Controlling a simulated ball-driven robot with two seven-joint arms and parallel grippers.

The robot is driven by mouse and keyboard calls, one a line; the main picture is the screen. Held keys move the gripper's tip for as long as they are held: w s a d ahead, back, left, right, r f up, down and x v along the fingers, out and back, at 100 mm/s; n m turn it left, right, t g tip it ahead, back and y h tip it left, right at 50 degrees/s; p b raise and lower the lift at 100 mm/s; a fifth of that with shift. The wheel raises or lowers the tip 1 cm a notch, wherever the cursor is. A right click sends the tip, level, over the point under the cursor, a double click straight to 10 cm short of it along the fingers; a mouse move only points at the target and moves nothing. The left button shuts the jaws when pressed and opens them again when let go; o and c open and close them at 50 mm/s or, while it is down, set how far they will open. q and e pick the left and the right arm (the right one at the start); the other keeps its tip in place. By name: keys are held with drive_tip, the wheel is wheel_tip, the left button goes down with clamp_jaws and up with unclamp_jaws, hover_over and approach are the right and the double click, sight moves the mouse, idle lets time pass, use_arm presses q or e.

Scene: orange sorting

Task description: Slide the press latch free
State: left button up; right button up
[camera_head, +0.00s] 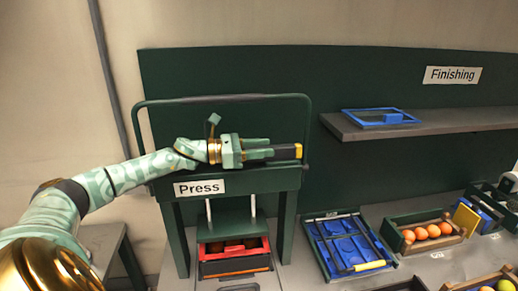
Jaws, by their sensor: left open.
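The press (240,179) is a dark green frame with a "Press" sign (199,188) on its front. A dark bar with a yellow end (298,151), which looks like the latch, lies across the top of the press. My left gripper (264,148) reaches in from the left, pointing right along this bar. Its jaws are open, with one finger above the bar. The lower finger is hard to tell from the bar, and I cannot tell whether they touch. My right gripper is not clearly in view.
A red crate (232,266) with dark contents sits under the press. To the right are a blue tray (320,254) with a yellow-handled bar and a wooden crate (455,240) of oranges. A shelf (450,124) holds a blue frame (357,117). A shape at the right edge is cut off.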

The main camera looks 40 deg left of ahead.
use_arm(q)
drive_tip(key=shift+f, duration=0.1)
drive_tip(key=shift+s+a+f+b, duration=0.1)
drive_tip(key=shift+s+a+b, duration=0.15)
drive_tip(key=shift+s+b, duration=0.05)
drive_tip(key=v, duration=0.4)
drive_tip(key=shift+s, duration=0.1)
drive_tip(key=shift+s+a+r, duration=0.2)
drive_tip(key=shift+s+a, duration=0.25)
drive_tip(key=shift+s, duration=0.05)
drive_tip(key=shift+s+a+p, duration=0.45)
drive_tip(key=shift+s, duration=0.1)
drive_tip(key=shift+d+f, duration=0.1)
